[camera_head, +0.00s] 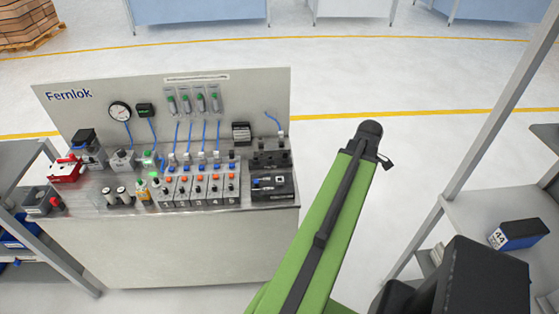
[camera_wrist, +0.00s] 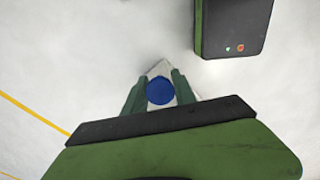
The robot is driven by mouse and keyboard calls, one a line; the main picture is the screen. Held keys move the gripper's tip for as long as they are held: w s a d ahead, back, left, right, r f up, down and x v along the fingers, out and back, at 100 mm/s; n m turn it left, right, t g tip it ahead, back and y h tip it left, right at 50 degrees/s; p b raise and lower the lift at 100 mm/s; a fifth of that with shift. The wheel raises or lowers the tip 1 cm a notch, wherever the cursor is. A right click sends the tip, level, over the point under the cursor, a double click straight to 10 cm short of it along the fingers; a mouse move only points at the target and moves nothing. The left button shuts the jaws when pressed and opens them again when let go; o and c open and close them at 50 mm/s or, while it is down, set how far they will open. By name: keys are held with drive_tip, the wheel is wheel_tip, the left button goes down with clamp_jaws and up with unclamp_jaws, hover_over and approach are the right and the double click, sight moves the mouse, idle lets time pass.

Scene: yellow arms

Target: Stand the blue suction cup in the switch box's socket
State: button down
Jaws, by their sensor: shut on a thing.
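In the wrist view, my gripper (camera_wrist: 159,92) has its two dark green fingers closed on the blue suction cup (camera_wrist: 160,90). The cup shows as a round blue face between the fingers, with a pale pointed piece behind it. Pale floor lies beyond; no bench shows in this view. In the head view, my green arm rises right of the bench (camera_head: 170,245); my fingers and the held cup cannot be made out there. On the bench stands a row of grey boxes with orange buttons (camera_head: 200,190). Which unit is the switch box, and where its socket is, I cannot tell.
A panel marked Fernlok (camera_head: 230,110) stands behind the bench with a gauge (camera_head: 120,111) and blue tubes. A black unit (camera_head: 272,187) sits at the bench's right end, a red one (camera_head: 66,170) at its left. Shelves flank both sides.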

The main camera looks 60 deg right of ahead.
drive_tip(key=w+a+r+n+p, duration=0.1)
drive_tip(key=w+a+r+n, duration=0.15)
drive_tip(key=w, duration=1.15)
drive_tip(key=w+a+r+n+p, duration=0.1)
drive_tip(key=w+n+p, duration=0.15)
drive_tip(key=w, duration=1.05)
drive_tip(key=shift+n, duration=0.4)
drive_tip(key=f+b, duration=0.6)
drive_tip(key=shift+a+f+b, duration=0.1)
drive_tip(key=shift+a+b, duration=0.1)
drive_tip(key=shift+b, duration=0.15)
drive_tip(key=shift+f+b, duration=1.05)
drive_tip(key=c, duration=0.9)
unclamp_jaws()
